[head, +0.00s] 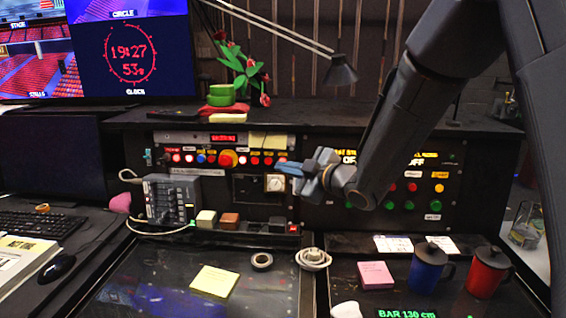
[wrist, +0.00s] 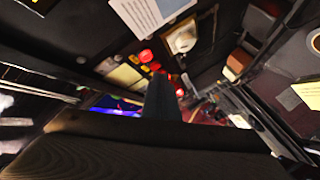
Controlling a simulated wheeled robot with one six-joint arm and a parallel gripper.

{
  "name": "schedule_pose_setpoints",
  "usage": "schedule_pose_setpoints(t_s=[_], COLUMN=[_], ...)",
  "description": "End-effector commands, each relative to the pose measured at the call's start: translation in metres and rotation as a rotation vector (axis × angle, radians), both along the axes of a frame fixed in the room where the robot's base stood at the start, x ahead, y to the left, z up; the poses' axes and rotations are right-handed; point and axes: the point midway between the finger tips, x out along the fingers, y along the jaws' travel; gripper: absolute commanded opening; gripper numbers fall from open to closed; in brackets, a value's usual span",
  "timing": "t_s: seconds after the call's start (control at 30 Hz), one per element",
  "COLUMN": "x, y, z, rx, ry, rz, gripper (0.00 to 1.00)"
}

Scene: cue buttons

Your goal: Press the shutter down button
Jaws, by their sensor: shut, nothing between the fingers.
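My gripper (head: 284,166) is in front of the back console, between its left and right button panels. Its fingers are shut and empty, pointing left in the head view. The dark finger (wrist: 162,98) shows in the middle of the wrist view. The left panel has a row of red, white and blue buttons and a larger red button (head: 228,158). The right panel has red buttons (head: 412,187) and green buttons (head: 436,205) under lit OFF signs. Labels are too small to read, so I cannot tell which is the shutter down button. My arm hides part of the right panel.
A grey control box (head: 170,199) with a cable stands left of the gripper. A white dial (head: 275,183) is just below the fingertips. A blue mug (head: 428,267) and a red mug (head: 487,271) stand at front right. A desk lamp (head: 341,72) hangs above.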

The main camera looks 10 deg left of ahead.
Motion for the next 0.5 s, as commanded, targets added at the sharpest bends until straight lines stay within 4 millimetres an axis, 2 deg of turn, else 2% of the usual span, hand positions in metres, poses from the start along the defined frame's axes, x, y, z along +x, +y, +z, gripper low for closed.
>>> schedule_pose_setpoints(t_s=[0.3, 0.5], x=[-0.027, -0.033], y=[-0.002, -0.002], z=[0.005, 0.005], rx=[0.000, 0.000], ry=[-0.001, -0.001], rz=[-0.001, -0.001], gripper=[0.00, 0.00])
